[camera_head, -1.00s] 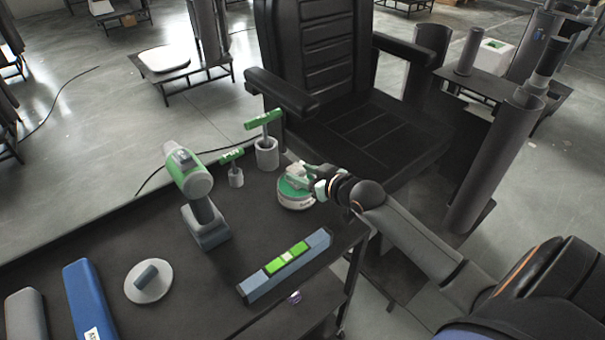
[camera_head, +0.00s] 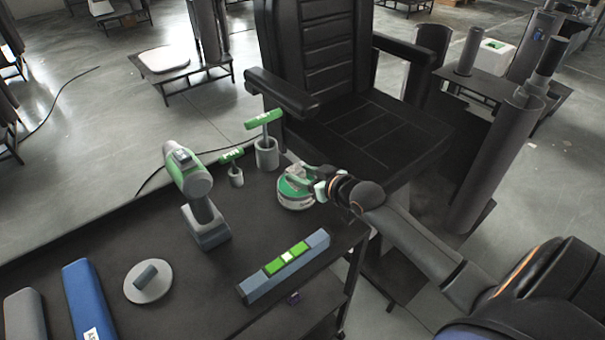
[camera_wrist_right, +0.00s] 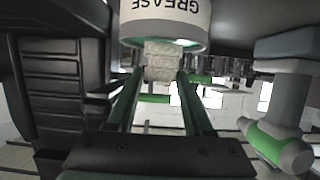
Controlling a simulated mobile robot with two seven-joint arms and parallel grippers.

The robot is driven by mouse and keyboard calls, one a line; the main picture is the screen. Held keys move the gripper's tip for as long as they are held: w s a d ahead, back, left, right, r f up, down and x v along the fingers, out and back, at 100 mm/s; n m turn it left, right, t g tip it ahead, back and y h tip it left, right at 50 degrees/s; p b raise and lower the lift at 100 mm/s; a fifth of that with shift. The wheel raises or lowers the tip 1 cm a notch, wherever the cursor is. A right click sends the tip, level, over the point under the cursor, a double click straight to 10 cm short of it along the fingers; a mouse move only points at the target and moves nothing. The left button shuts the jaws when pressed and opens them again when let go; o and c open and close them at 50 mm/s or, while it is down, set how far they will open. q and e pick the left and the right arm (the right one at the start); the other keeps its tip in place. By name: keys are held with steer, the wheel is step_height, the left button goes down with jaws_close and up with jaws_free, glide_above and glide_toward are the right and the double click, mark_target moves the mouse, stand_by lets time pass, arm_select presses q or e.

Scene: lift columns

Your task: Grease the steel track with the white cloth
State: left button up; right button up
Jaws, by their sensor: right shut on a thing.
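The grease tin (camera_head: 294,203), green and white, stands near the right edge of the dark table. My right gripper (camera_head: 308,178) is just over it. In the right wrist view, the tin (camera_wrist_right: 165,18) shows its "GREASE" label upside down at the top. There the right gripper's green fingers (camera_wrist_right: 160,78) are shut on a small whitish folded piece, the white cloth (camera_wrist_right: 162,62), close to the tin. Whether the cloth touches the grease cannot be told. I cannot clearly make out the steel track. My left gripper is not in view.
The table (camera_head: 110,240) also holds a cordless drill (camera_head: 198,195), green-handled T-tools in grey holders (camera_head: 266,155), a level (camera_head: 285,265), a round disc with a knob (camera_head: 148,283) and a blue case (camera_head: 88,300). A black chair (camera_head: 370,125) stands behind; grey columns (camera_head: 497,165) stand right.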

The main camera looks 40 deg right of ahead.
mark_target(302, 177)
steer(key=shift+f, duration=0.35)
stand_by(0.6)
step_height(302, 177, up, 5)
steer(key=p, duration=0.5)
steer(key=shift+r, duration=1.1)
steer(key=shift+a, duration=0.1)
